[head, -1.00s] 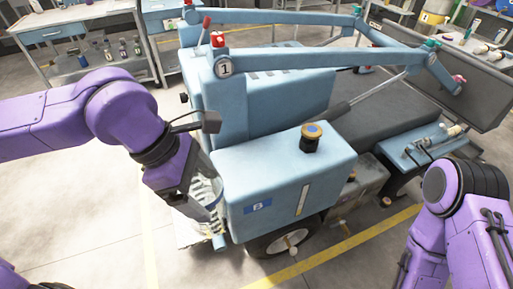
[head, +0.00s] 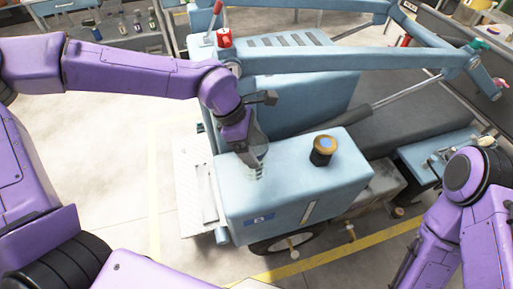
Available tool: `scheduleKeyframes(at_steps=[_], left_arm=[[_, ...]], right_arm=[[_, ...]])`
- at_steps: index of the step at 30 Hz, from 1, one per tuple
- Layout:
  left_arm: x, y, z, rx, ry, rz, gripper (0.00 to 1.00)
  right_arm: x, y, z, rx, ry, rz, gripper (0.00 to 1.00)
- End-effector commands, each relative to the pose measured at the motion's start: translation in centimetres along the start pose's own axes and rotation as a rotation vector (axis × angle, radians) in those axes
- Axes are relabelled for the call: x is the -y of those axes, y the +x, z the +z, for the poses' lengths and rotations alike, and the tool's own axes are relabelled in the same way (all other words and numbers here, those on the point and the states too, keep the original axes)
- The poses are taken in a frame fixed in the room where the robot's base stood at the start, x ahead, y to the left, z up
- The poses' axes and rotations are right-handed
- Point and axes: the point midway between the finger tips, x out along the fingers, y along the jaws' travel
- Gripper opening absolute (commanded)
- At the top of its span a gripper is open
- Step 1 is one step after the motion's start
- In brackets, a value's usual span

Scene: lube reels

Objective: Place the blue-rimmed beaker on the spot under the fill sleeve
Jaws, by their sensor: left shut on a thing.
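My left gripper (head: 249,153) points down at the left part of the light blue tank (head: 295,185). It is shut on a clear beaker (head: 258,167), which shows in front of or just above the tank top; the exact gap is unclear. The beaker's blue rim is not clear, and my gripper hides part of it. I cannot pick out the fill sleeve or the spot under it for certain. A pale platform (head: 190,205) juts out at the left side of the tank. My right arm is at the right, with its gripper out of view.
A black cap with a yellow ring (head: 323,148) stands on the tank. Light blue frame bars (head: 350,60) cross behind it, with a red-topped part (head: 224,38) at their left. A bench with bottles (head: 125,25) is at the back left. Open floor lies left of the platform.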

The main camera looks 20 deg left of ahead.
Motion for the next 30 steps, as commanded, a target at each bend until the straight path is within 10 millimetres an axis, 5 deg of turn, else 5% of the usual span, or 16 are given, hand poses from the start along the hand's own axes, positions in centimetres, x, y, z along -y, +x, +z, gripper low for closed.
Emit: scheduleKeyframes(at_steps=[10, 21, 22, 23, 30], left_arm=[[-1.5, 4.5, -1.2, -0.001, 0.001, -0.002, 0.37], [-1.5, 5.1, -1.4, 0.001, 0.001, -0.001, 0.37], [-1.5, 5.1, -1.4, 0.001, 0.001, -0.001, 0.91], [-1.5, 5.0, -1.4, 0.001, 0.001, -0.001, 1.00], [-1.5, 4.8, -1.3, 0.001, 0.002, 0.000, 1.00]], right_arm=[[-0.1, -0.8, -0.3, 0.000, 0.000, 0.000, 0.00], [0.0, -0.6, -0.2, 0.000, 0.000, 0.000, 0.00], [-0.1, -0.6, -0.2, 0.000, 0.000, 0.000, 0.00], [-0.1, -0.6, -0.3, 0.000, 0.000, 0.000, 0.00], [-0.1, -0.7, -0.3, 0.000, 0.000, 0.000, 0.00]])
